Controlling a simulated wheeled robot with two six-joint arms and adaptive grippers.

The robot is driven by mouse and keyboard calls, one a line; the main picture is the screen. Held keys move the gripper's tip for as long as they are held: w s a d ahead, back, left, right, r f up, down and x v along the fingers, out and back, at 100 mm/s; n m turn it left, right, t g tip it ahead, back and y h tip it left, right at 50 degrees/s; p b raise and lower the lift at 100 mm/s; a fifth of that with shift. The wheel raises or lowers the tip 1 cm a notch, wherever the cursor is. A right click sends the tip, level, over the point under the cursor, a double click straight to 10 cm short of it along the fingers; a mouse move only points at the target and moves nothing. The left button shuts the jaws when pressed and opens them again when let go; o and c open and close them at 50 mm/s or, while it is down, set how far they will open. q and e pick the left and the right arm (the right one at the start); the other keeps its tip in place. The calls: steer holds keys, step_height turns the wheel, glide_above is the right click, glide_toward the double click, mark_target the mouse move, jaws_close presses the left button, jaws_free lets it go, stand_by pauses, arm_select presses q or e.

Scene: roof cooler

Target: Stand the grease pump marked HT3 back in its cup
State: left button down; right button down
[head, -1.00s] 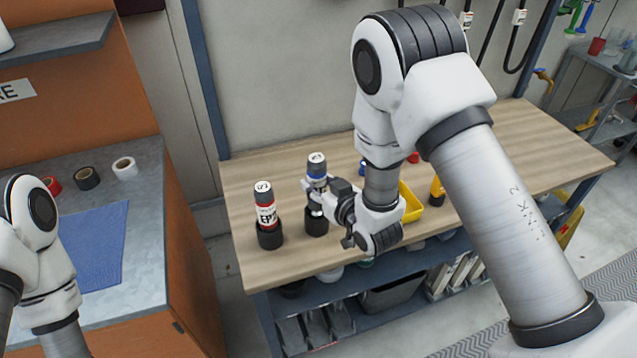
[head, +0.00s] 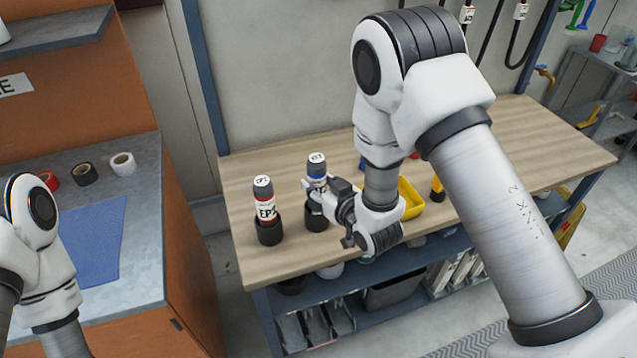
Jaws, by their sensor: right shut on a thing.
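My right gripper (head: 318,196) is shut on a dark grey pump with a white-topped cap and a blue label (head: 317,172). It holds the pump upright on the wooden bench. The marking on its cap is too small to read surely. A black cup (head: 316,220) is directly below the pump, and the pump's lower end appears to be in or at its mouth. The fingers hide part of this, so I cannot tell how deep it sits. My left gripper is out of view; only part of my left arm shows at the left edge.
A similar pump with a red and white label reading EP (head: 265,208) stands in its own black cup (head: 269,233) to the left. A yellow bin (head: 411,200) is behind my right wrist. The bench (head: 245,268) is clear at its front left. Tape rolls (head: 83,174) lie on the left counter.

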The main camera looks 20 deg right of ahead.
steer(key=shift+f, duration=0.1)
steer(key=shift+f+b, duration=0.95)
steer(key=shift+f, duration=0.05)
steer(key=c, duration=0.6)
jaws_free()
steer(key=shift+o, duration=0.2)
